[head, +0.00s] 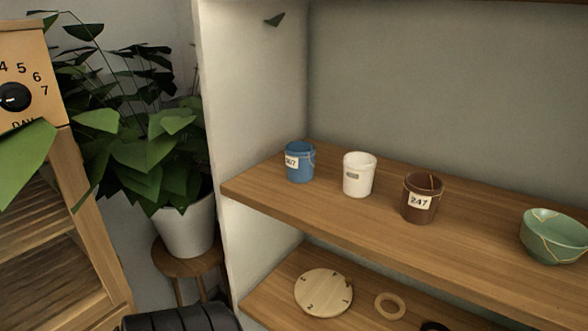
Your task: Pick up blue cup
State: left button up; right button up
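The blue cup (301,164) stands upright on the left end of the upper wooden shelf (320,212). It has a white label with partly readable digits on its left side and a thin gold line near its rim. Nothing touches it. No gripper shows in the head view. A black ribbed part at the bottom left edge may belong to my arm; I cannot tell.
To the cup's right stand a white cup (359,175), a brown cup (422,198) labelled 247 and a green bowl (554,236). The lower shelf holds a numbered wooden disc (323,292) and a ring (390,305). The white side wall (250,105) rises left of the cup.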

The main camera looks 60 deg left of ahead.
aim_at(300, 156)
jog(key=u, duration=1.9)
